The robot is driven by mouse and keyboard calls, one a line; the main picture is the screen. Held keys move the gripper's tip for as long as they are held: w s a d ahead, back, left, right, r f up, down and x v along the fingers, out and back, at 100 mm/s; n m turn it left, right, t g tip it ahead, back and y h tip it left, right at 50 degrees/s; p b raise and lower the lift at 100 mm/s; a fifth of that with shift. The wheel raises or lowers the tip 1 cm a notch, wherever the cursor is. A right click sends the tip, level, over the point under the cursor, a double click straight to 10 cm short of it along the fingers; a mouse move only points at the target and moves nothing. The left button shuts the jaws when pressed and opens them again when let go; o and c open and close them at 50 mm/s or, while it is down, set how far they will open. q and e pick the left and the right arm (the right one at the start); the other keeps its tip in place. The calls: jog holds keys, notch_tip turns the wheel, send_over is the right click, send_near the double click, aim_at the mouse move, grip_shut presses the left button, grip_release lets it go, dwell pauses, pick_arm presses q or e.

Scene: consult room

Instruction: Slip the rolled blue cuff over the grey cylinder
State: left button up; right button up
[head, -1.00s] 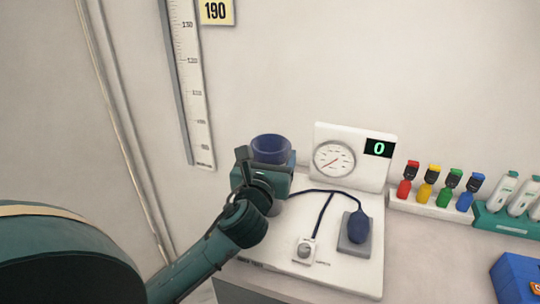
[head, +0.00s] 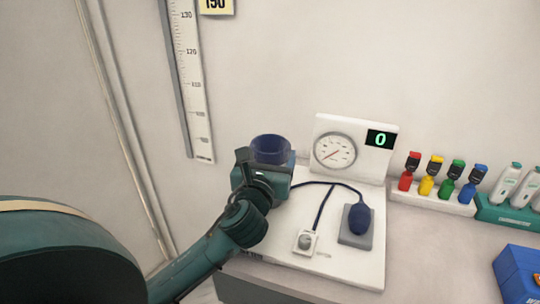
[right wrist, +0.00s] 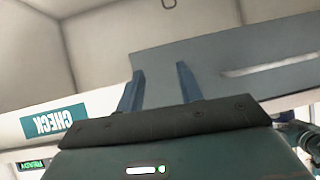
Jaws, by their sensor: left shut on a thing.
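The rolled blue cuff (head: 270,157) shows in the head view as a dark blue ring with its open top facing up. My left gripper (head: 266,172) is shut on the cuff and holds it upright at the left end of the white board. The gripper covers the lower part of the cuff. I cannot make out the grey cylinder; the cuff and gripper hide what is behind and below them. In the right wrist view, my right gripper (right wrist: 160,82) has its two fingers apart with nothing between them.
The white board (head: 345,271) carries a dial gauge (head: 335,153), a display reading 0 (head: 380,139), a blue bulb (head: 361,219) and a small knob box (head: 306,242). Dark tubing (head: 325,185) runs from near the gripper. Coloured bottles (head: 427,177) and a blue box (head: 522,274) stand right.

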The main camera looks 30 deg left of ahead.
pick_arm(q)
jog(key=shift+f, duration=0.4)
pick_arm(e)
jog(key=shift+w+r, duration=0.1)
jog(key=shift+w, duration=0.05)
pick_arm(q)
jog(key=shift+f+b, duration=0.7)
jog(key=shift+f, duration=0.1)
pick_arm(e)
jog(key=shift+a+f, duration=0.2)
jog(key=shift+f, duration=0.05)
pick_arm(q)
jog(key=shift+f+b, duration=0.35)
jog(key=shift+f, duration=0.3)
pick_arm(e)
jog(key=shift+w+a, duration=0.15)
pick_arm(q)
jog(key=shift+f+b, duration=0.4)
jog(key=shift+f, duration=0.2)
pick_arm(e)
jog(key=shift+a+f+y, duration=0.1)
jog(key=shift+f+y, duration=0.2)
jog(key=shift+f, duration=0.05)
pick_arm(q)
jog(key=shift+f+b, duration=0.45)
jog(key=shift+f, duration=0.3)
pick_arm(e)
jog(key=shift+f+t, duration=0.25)
jog(key=shift+t, duration=0.05)
